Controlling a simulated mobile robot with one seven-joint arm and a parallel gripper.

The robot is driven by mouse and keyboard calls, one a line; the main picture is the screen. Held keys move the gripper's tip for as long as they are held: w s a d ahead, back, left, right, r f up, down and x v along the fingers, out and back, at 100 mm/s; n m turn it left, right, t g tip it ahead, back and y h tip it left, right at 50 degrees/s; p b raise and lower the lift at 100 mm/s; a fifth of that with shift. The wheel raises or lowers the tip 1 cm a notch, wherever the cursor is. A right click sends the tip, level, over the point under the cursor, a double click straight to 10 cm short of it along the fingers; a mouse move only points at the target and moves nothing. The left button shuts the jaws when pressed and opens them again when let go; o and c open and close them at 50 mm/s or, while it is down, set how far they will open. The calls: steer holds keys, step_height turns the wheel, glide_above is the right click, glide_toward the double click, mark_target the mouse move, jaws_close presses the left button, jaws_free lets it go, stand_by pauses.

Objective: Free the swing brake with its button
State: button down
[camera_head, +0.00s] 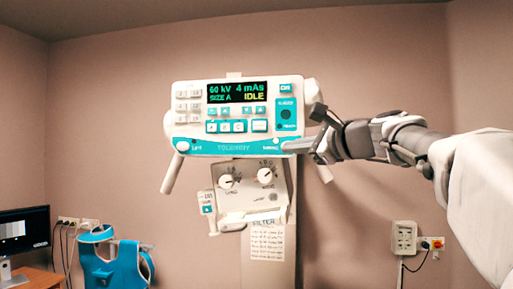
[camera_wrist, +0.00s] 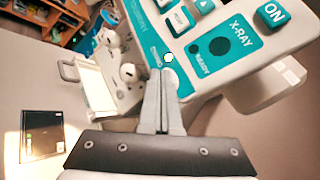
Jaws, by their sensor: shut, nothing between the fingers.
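The control panel (camera_head: 222,150) is a white and teal console on a column. Its display (camera_head: 237,92) reads 60 kV, 4 mAs, SIZE A and IDLE. The swing button (camera_head: 276,141) is a small white round button at the panel's lower right, above small lettering; it also shows in the wrist view (camera_wrist: 168,57). My gripper (camera_head: 286,147) is shut and empty, reaching in from the right with its fingertips beside this button. In the wrist view the closed fingertips (camera_wrist: 167,72) lie just below the button; I cannot tell whether they touch it.
A similar white button (camera_head: 183,146) sits at the panel's lower left, by LIFT. Handles flank the panel. Below is a box with two knobs (camera_head: 265,175). A teal apron (camera_head: 108,262) and a monitor (camera_head: 25,236) stand at lower left.

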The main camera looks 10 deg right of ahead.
steer(key=shift+s+a, duration=0.15)
steer(key=shift+s, duration=0.4)
steer(key=shift+s+a+b, duration=0.25)
steer(key=shift+s, duration=0.55)
steer(key=shift+s+a+b, duration=0.2)
steer(key=shift+s+a, duration=0.05)
steer(key=shift+s, duration=0.55)
steer(key=shift+s+a+b, duration=0.25)
steer(key=shift+s, duration=0.55)
steer(key=s+f+n+g+h, duration=0.2)
steer(key=s+f+n, duration=0.5)
steer(key=f, duration=0.6)
steer(key=s+f+n+g+h+b, duration=0.1)
steer(key=s+f+n+g+h, duration=0.2)
steer(key=f, duration=1.1)
steer(key=s+f+n+g+h, duration=0.3)
steer(key=s+f+n, duration=0.7)
steer(key=s+f, duration=0.4)
steer(key=shift+s+a+n+g, duration=0.3)
steer(key=shift+g, duration=0.5)
